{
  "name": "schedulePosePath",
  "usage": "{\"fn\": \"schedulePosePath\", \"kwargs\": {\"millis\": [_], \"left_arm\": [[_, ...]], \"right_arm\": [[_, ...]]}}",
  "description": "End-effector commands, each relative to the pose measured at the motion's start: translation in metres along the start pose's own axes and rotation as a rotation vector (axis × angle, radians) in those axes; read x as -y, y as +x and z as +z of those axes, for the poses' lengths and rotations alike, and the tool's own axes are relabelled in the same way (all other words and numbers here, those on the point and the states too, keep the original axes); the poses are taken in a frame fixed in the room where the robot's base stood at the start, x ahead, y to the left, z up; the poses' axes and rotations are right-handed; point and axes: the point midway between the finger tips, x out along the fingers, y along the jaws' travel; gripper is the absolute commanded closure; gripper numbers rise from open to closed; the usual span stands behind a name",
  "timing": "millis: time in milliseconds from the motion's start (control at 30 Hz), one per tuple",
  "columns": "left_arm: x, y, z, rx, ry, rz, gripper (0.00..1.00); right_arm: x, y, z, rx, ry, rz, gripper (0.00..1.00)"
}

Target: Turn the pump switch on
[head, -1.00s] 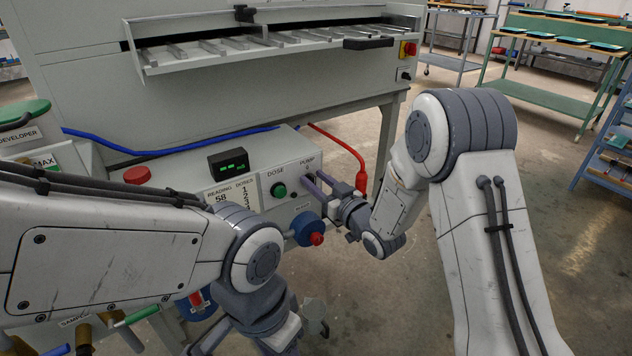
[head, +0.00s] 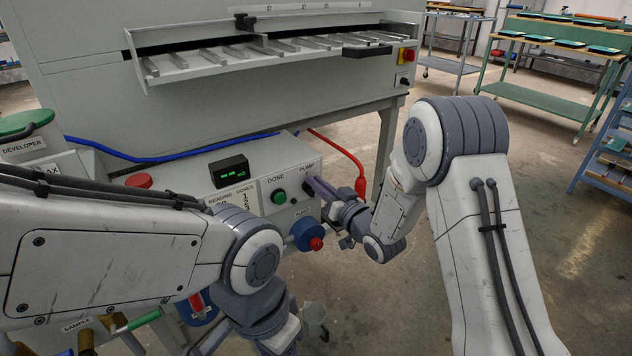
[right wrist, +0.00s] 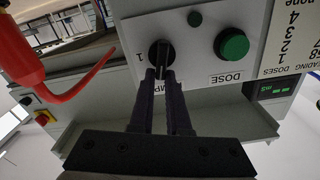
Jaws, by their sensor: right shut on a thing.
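The pump switch is a black rotary knob on the grey control panel, under the PUMP label. In the right wrist view the knob (right wrist: 161,53) shows with a "1" mark beside it. My right gripper (right wrist: 161,76) has its two fingers closed around the knob's grip bar. In the head view the right gripper (head: 311,184) reaches the panel from the right, and its fingertips largely hide the switch. My left gripper (head: 285,338) hangs low near the bottom middle of the head view, partly hidden by its own arm; its fingers cannot be made out.
Beside the switch is a green DOSE button (head: 279,197), also in the right wrist view (right wrist: 232,45). A blue valve with a red knob (head: 316,243) sits below. A red hose (head: 345,150) runs close to the right gripper. A lit display (head: 230,171) stands on the box.

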Motion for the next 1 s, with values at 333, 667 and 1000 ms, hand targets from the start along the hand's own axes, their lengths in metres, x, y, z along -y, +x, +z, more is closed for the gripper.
{"fn": "schedulePosePath", "kwargs": {"millis": [333,667,1000], "left_arm": [[-0.001,-0.019,-0.001,0.0,0.0,0.0,0.5],[-0.003,-0.037,-0.002,0.0,0.0,0.0,0.5],[-0.004,-0.055,-0.003,0.0,0.0,0.0,0.5]], "right_arm": [[-0.004,-0.003,0.012,0.035,0.336,0.004,1.0],[-0.007,-0.003,0.015,0.035,0.65,0.007,1.0],[-0.009,-0.002,0.019,0.036,0.965,0.01,1.0]]}}
